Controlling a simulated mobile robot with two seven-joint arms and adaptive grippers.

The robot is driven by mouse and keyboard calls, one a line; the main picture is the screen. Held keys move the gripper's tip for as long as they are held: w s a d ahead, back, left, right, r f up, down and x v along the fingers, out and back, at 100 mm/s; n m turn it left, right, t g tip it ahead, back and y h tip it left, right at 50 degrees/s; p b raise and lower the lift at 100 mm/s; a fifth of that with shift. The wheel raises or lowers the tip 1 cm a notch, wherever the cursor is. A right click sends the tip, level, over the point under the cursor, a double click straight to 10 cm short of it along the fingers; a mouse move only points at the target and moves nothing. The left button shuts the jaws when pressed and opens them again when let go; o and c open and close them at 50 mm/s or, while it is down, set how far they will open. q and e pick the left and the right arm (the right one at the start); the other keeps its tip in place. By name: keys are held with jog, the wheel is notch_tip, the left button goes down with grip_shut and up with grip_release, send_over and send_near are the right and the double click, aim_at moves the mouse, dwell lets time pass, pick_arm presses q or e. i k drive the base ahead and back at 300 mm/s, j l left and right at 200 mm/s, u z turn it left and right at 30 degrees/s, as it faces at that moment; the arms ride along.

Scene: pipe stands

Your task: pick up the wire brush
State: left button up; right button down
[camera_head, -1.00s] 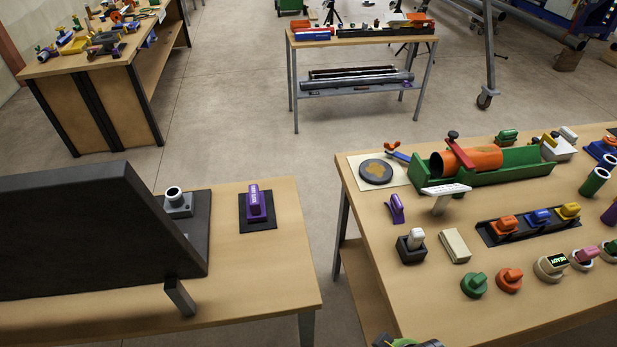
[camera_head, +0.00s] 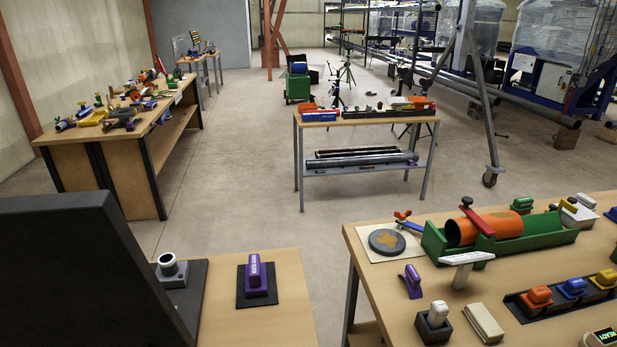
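I cannot surely tell which object is the wire brush. On the right table (camera_head: 395,312) a pale, flat-topped piece (camera_head: 467,258) stands on a short support. A small purple tool (camera_head: 411,281) sits to its left. A thin tool with an orange end and a blue part (camera_head: 403,217) lies behind the round dark disc (camera_head: 387,242). On the near left table a purple block (camera_head: 257,276) stands on a black pad. Neither of my grippers is in view.
A green trough (camera_head: 510,241) with an orange pipe (camera_head: 485,227) stands on the right table. A large dark panel (camera_head: 75,275) blocks the left table's left side. Open floor (camera_head: 240,195) lies between the tables and a shelved bench (camera_head: 365,118) behind.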

aim_at(522, 206)
jog(key=k+l+z, duration=0.1)
jog(key=z, duration=1.25)
jog(key=i+l, duration=0.05)
